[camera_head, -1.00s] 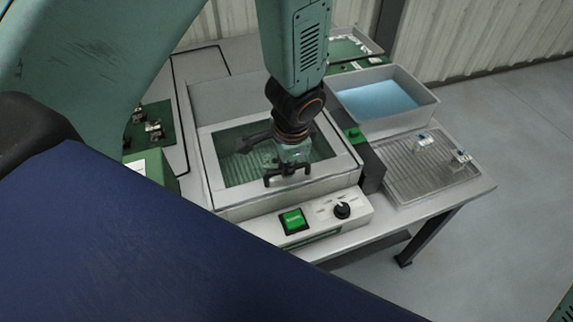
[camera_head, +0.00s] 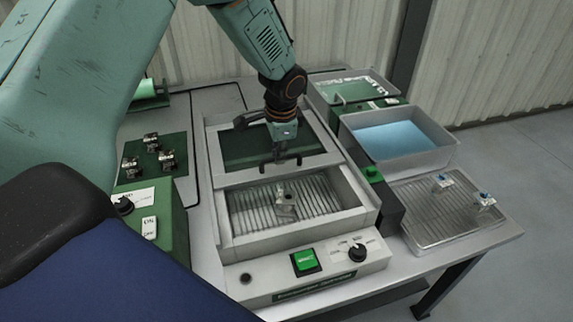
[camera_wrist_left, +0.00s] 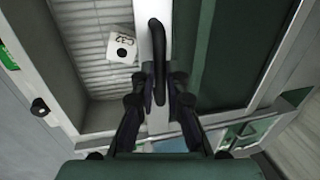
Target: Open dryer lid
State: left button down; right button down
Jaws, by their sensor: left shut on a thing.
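The dryer (camera_head: 228,250) stands on the bench with a pale housing. Its framed lid (camera_head: 330,160), with a dark green see-through pane, lies over the rear half, and the front half of the slatted chamber (camera_head: 318,195) is uncovered. My left gripper (camera_head: 281,160) is shut on the black handle (camera_wrist_left: 157,40) at the lid's front edge. In the left wrist view the fingers sit on both sides of the handle. A small pale part (camera_head: 287,207) lies on the slats; it also shows in the wrist view (camera_wrist_left: 121,45). My right gripper is out of view.
A control panel with a green button (camera_head: 305,261) and a black knob (camera_head: 357,252) fronts the dryer. To the right are a tub of blue liquid (camera_head: 447,150) and a ribbed tray (camera_head: 425,225) with small parts. A green mat (camera_head: 135,178) lies left.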

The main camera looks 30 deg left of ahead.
pick_arm(q)
jog(key=shift+w+a+p, duration=0.6)
jog(key=shift+w+a, duration=1.25)
jog(key=shift+a, duration=0.3)
jog(key=c, duration=1.4)
grip_release()
jog(key=shift+s+r, duration=0.1)
jog(key=r, duration=0.4)
jog(key=s+d+r, duration=0.1)
jog(key=r, duration=0.6)
jog(key=shift+s+d+r, duration=0.25)
jog(key=shift+d+r, duration=0.1)
jog(key=shift+d, duration=0.05)
